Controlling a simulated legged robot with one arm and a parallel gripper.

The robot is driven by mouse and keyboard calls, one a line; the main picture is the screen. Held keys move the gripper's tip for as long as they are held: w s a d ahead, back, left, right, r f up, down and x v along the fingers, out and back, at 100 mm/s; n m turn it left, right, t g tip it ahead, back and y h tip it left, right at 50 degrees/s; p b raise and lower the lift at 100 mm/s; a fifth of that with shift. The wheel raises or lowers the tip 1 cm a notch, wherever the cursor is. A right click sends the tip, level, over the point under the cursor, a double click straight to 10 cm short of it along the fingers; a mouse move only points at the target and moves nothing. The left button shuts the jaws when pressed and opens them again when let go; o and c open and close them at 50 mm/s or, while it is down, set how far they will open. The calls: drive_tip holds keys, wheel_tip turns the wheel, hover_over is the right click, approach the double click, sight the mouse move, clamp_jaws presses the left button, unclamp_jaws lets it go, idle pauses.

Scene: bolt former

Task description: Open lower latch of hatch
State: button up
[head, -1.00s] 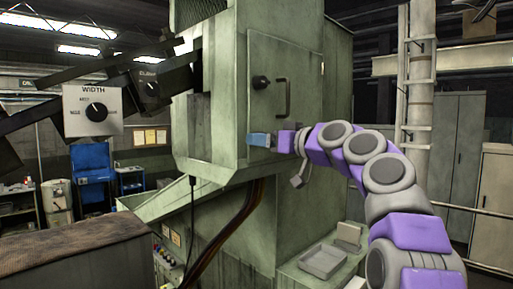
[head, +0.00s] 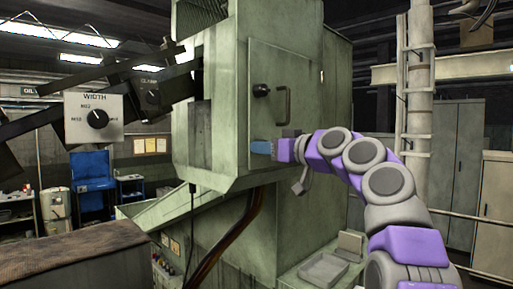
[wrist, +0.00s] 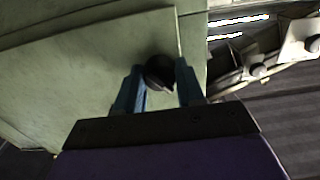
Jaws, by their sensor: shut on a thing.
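The green hatch (head: 284,85) is on the side of the machine housing and looks closed. It has a curved handle (head: 286,102) and a black round upper latch (head: 261,90) at its left edge. The lower latch is hidden behind my gripper in the head view. In the wrist view it is a black knob (wrist: 160,72) at the hatch's edge. My gripper (head: 262,147) has blue fingers and is at the lower left of the hatch. In the wrist view its fingers (wrist: 160,88) are on both sides of the knob, shut on it.
A grey tray (head: 323,270) sits on the machine's ledge below my arm. A dial panel marked WIDTH (head: 94,118) is at the left. A pale pillar (head: 418,120) and cabinets (head: 458,165) stand at the right. The space before the hatch looks clear.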

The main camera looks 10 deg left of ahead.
clamp_jaws()
drive_tip(key=m+p, duration=0.2)
drive_tip(key=m, duration=0.2)
drive_tip(key=shift+m+p, duration=1.55)
drive_tip(key=shift+m, duration=0.25)
drive_tip(key=o, duration=0.8)
unclamp_jaws()
